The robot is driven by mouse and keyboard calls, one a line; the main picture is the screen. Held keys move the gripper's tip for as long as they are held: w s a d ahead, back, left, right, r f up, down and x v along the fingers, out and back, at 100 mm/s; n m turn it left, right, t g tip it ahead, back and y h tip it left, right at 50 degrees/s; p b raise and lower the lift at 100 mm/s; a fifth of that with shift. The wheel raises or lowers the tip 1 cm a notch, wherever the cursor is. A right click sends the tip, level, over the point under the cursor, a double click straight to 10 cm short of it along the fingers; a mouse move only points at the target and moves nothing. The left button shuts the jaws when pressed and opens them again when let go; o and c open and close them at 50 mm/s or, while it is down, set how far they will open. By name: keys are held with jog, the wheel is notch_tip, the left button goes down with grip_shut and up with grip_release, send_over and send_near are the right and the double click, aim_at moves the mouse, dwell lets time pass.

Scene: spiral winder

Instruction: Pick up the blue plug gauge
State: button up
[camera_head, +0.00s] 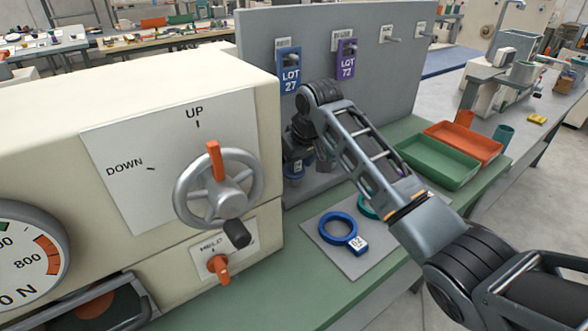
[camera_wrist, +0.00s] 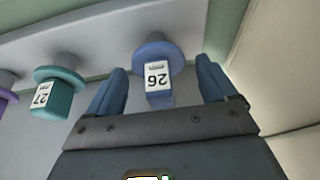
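The blue plug gauge (camera_wrist: 154,60) has a round flange and a white label reading 26. It stands in a grey rack (camera_wrist: 105,35), between the two fingertips of my gripper (camera_wrist: 160,80) in the wrist view, with visible gaps on both sides. My gripper is open and I see no contact. In the head view the blue plug gauge (camera_head: 294,169) shows just below my gripper (camera_head: 293,152), partly hidden by it. A teal plug gauge (camera_wrist: 59,88) labelled 27 stands left of it in the wrist view, with a purple one (camera_wrist: 6,98) at the left edge.
The cream machine (camera_head: 150,75) with its handwheel (camera_head: 219,188) stands close left of my gripper. A grey panel with hanging lot tags (camera_head: 290,76) rises behind. A blue ring gauge (camera_head: 338,229) lies on a grey mat in front. Green (camera_head: 438,163) and orange trays (camera_head: 464,142) sit right.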

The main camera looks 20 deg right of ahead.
jog(key=c, duration=1)
jog(key=shift+r, duration=0.1)
